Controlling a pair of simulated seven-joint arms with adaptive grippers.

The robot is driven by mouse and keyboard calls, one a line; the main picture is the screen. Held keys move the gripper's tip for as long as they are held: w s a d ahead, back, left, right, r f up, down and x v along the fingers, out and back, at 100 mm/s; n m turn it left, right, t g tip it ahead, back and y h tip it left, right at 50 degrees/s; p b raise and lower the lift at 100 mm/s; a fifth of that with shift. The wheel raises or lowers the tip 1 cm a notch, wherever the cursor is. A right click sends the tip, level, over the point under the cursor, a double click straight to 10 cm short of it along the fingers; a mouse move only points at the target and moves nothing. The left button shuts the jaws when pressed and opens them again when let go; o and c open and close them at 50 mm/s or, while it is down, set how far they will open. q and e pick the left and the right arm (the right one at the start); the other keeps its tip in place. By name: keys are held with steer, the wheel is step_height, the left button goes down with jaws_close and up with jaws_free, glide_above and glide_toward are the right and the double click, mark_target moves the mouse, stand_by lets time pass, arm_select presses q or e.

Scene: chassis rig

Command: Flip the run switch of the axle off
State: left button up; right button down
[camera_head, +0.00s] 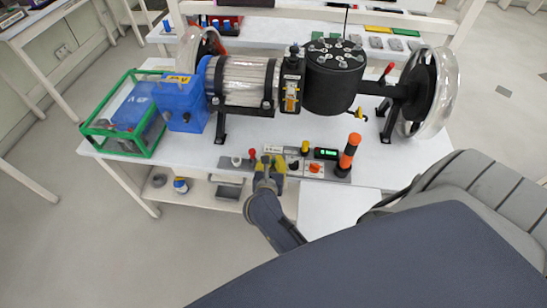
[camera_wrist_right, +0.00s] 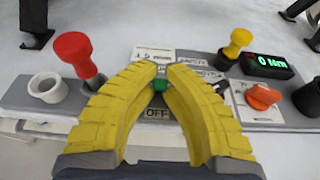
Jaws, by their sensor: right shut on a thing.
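The axle rig (camera_head: 246,82) stands on the white table, with its control panel (camera_wrist_right: 119,80) along the front edge. My right gripper (camera_head: 268,160) is over the middle of the panel. In the right wrist view, its yellow fingers (camera_wrist_right: 160,80) converge on a small green tip (camera_wrist_right: 159,86), which appears to be the run switch. An OFF label (camera_wrist_right: 157,113) lies just below the green tip, on the near side. The fingers hide much of the switch and the labels behind it. My left gripper is not in view.
A red knob (camera_wrist_right: 74,52) and a white socket (camera_wrist_right: 45,87) are left of the fingers. A yellow knob (camera_wrist_right: 237,42), an orange knob (camera_wrist_right: 262,97) and a green-lit display (camera_wrist_right: 267,64) are to the right. An orange-black post (camera_head: 348,154) rises at the panel's right end.

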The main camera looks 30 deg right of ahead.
stand_by(0.4)
steer(key=c, duration=1.4)
jaws_free()
steer(key=shift+s, duration=0.1)
steer(key=v, duration=0.7)
steer(key=shift+s+a, duration=0.2)
steer(key=shift+f, duration=0.1)
